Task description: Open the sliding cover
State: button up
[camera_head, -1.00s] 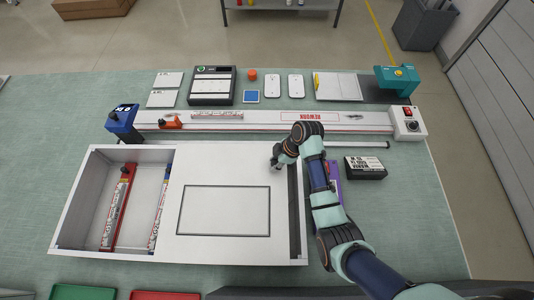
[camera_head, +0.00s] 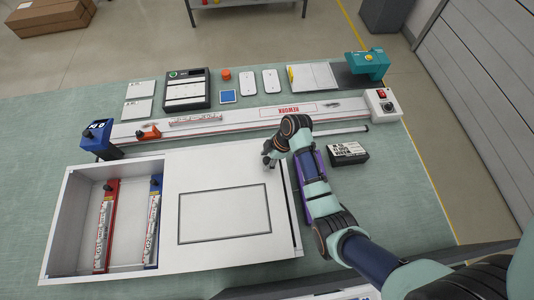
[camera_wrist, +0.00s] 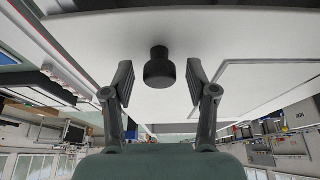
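The white sliding cover (camera_head: 225,160) lies over the right part of a white box (camera_head: 160,270). The left part of the box is open, with a red strip-shaped tool (camera_head: 105,225) and a blue one (camera_head: 153,220) inside. The cover's right edge is close to the box's right end. A black knob (camera_wrist: 159,70) stands on the cover in the wrist view. My gripper (camera_head: 270,162) is at the cover's upper right. In the wrist view its fingers (camera_wrist: 160,80) are spread on both sides of the knob, with visible gaps. The knob is hidden in the head view.
A long white rail (camera_head: 240,118) with a "REWORK" label lies behind the box. Cards, a dark panel (camera_head: 187,90) and a teal device (camera_head: 366,66) stand farther back.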

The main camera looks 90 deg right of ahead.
jog(key=v, duration=0.7)
jog(key=shift+r, duration=0.3)
jog(key=shift+s, duration=0.1)
jog(key=w+a+r+t+h+p, duration=0.1)
jog(key=w+a+r, duration=0.6)
jog(key=w+a, duration=0.3)
jog(key=w+a+r+t+h+p, duration=0.2)
jog(key=w+a+r, duration=0.55)
jog(key=w, duration=0.55)
jog(key=w+a+r+m+t+y, duration=0.1)
jog(key=a+r+t, duration=0.1)
jog(key=a+r, duration=0.5)
jog(key=w+a+r+m+t+y+p, duration=0.1)
jog(key=a+r+t, duration=0.2)
jog(key=a+r, duration=0.4)
jog(key=a, duration=0.8)
jog(key=shift+a, duration=0.35)
